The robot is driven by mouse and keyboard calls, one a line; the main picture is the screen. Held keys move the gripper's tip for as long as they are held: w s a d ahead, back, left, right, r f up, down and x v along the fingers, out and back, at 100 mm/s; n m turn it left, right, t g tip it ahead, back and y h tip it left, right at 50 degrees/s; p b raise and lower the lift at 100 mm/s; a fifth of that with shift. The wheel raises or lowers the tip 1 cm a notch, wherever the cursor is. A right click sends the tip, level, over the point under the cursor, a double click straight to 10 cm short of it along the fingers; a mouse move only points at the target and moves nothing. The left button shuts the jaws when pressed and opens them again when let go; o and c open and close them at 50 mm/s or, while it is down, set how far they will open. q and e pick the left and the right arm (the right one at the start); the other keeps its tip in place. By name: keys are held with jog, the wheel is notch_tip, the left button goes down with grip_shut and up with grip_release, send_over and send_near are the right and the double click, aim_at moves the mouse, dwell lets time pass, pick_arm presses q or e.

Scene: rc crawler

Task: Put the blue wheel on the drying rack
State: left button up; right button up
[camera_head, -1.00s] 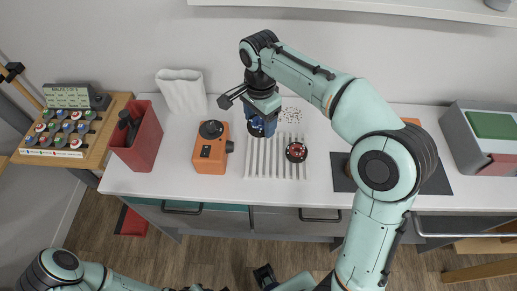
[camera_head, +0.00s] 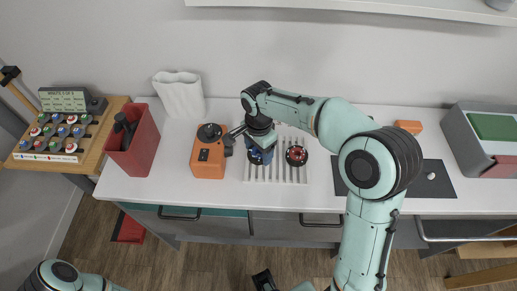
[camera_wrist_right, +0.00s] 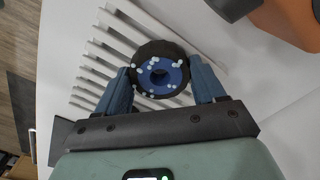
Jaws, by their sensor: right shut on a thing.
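The blue wheel, with a black tyre and blue hub carrying water droplets, shows in the right wrist view (camera_wrist_right: 173,76) between the two blue fingers. My right gripper (camera_wrist_right: 162,88) is shut on its sides. In the head view this gripper (camera_head: 260,156) is low over the left part of the white slatted drying rack (camera_head: 277,175); the wheel (camera_head: 254,158) is partly hidden there. I cannot tell whether it touches the slats. The rack also shows in the wrist view (camera_wrist_right: 118,52). A red wheel (camera_head: 296,156) sits on the rack's right part.
An orange box-shaped device (camera_head: 208,160) stands close to the rack's left. Farther left are a red bin (camera_head: 135,145) and a white container (camera_head: 180,95). A dark mat (camera_head: 435,185) and a grey box (camera_head: 470,140) lie to the right.

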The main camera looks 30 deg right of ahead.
jog(key=shift+f, duration=0.2)
jog(key=o, duration=1)
jog(key=shift+o, duration=0.2)
jog(key=shift+r, duration=0.15)
jog(key=shift+r, duration=0.3)
notch_tip(320, 180, up, 12)
jog(key=p, duration=0.2)
jog(key=shift+f, duration=0.2)
